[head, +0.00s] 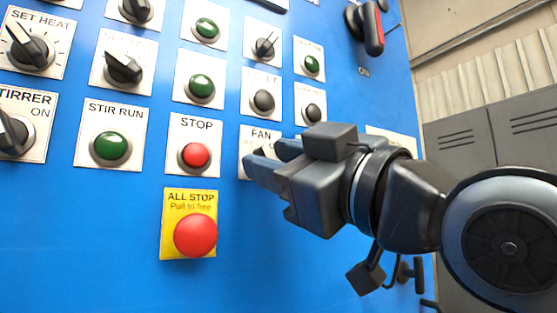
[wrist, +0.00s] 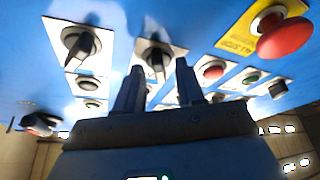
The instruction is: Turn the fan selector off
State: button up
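The fan selector's white plate (head: 259,134), labelled FAN, is on the blue panel in the head view, right of the red STOP button. My gripper (head: 268,161) is in front of its lower part and hides most of the knob. In the wrist view the black selector knob (wrist: 155,60) shows on its white plate, its bar pointing down the picture. My gripper (wrist: 157,80) is open there, one finger on each side of the knob. I cannot tell whether either finger touches it.
The red ALL STOP button (head: 195,236) protrudes on a yellow plate at lower left of my gripper. The STOP button (head: 196,155) is close on the left. Grey lockers (head: 490,135) stand beyond the panel.

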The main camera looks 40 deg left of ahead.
jog(key=shift+d, duration=0.1)
jog(key=v, duration=0.7)
jog(key=shift+d+f+b, duration=0.15)
jog(key=shift+d+b, duration=0.1)
jog(key=shift+b, duration=0.1)
